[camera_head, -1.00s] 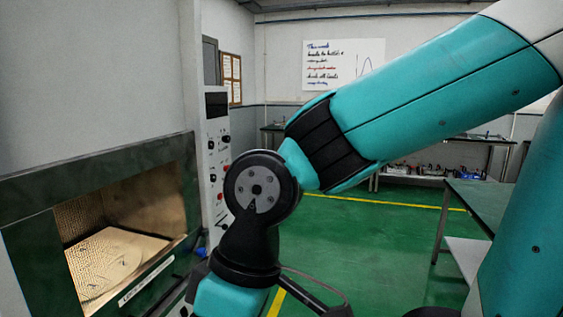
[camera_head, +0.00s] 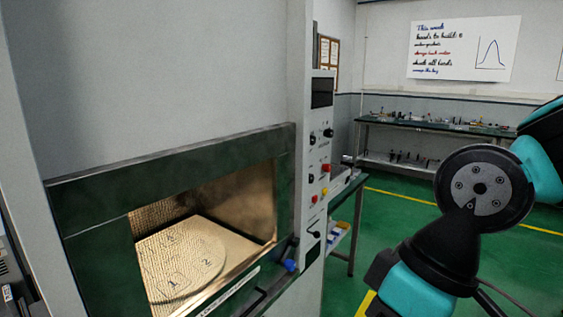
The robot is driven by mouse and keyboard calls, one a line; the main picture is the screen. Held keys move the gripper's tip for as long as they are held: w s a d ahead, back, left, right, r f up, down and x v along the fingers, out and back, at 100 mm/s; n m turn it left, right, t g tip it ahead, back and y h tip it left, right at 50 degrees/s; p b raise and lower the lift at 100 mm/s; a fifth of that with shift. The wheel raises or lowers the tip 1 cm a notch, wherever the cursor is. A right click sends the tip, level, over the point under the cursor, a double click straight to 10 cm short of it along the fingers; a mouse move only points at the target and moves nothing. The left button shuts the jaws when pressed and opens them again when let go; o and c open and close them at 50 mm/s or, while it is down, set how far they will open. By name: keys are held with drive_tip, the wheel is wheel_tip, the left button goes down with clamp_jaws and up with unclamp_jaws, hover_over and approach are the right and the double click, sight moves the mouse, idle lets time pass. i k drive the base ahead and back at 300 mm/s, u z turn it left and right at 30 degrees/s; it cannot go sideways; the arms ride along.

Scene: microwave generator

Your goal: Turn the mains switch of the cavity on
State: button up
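The microwave cavity (camera_head: 205,235) stands open on the left, framed in dark green, with a lit metal-lined inside and a round marked plate (camera_head: 185,258) on its floor. To its right is a narrow light control panel (camera_head: 316,180) with a dark display, black knobs, and red and yellow buttons. A black knob or switch (camera_head: 316,234) shows low on the panel; I cannot read its label or setting. My teal and black arm is at the right, apart from the panel. My gripper is outside the picture.
A blue-tipped dark handle or bar (camera_head: 290,265) juts out at the cavity's lower right corner. A green-topped table (camera_head: 346,188) stands just behind the panel. A bench (camera_head: 430,130) with small items lines the back wall. Green floor is open between panel and arm.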

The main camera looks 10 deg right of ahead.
sight(326, 167)
drive_tip(key=z, duration=0.05)
drive_tip(key=k, duration=0.45)
drive_tip(key=z, duration=1.2)
drive_tip(key=i, duration=1.6)
drive_tip(key=u, duration=0.65)
drive_tip(key=i, duration=0.35)
drive_tip(key=u, duration=0.35)
